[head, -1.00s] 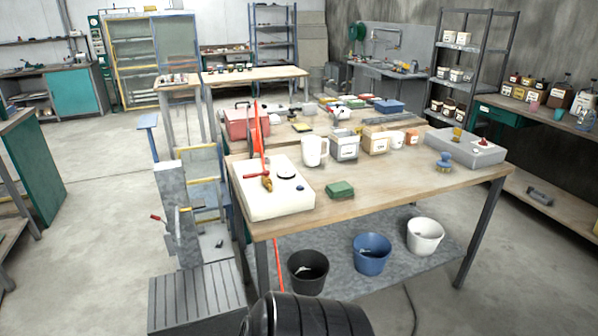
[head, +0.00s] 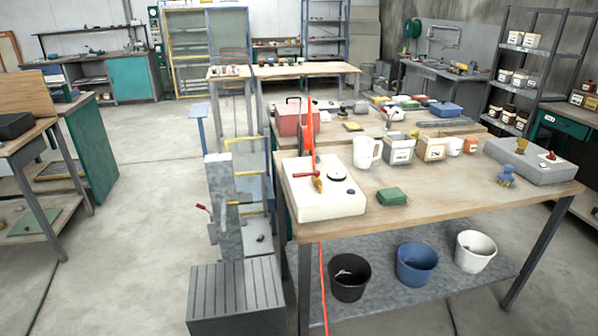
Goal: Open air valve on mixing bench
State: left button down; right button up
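The mixing bench (head: 440,192) stands right of centre with a wooden top. A white box unit (head: 328,200) sits on its near left corner. The red lever points to the left of the brass body; I cannot tell whether the valve is open. A red hose (head: 322,285) hangs down at the bench's left end. Neither of my grippers is in view.
A grey ribbed platform (head: 236,296) with an upright metal panel (head: 221,185) stands left of the bench. Black (head: 349,277), blue (head: 417,264) and white (head: 475,251) buckets stand on the lower shelf. Floor at left is clear.

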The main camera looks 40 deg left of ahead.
aim_at(306, 175)
jog(key=u, duration=1.1)
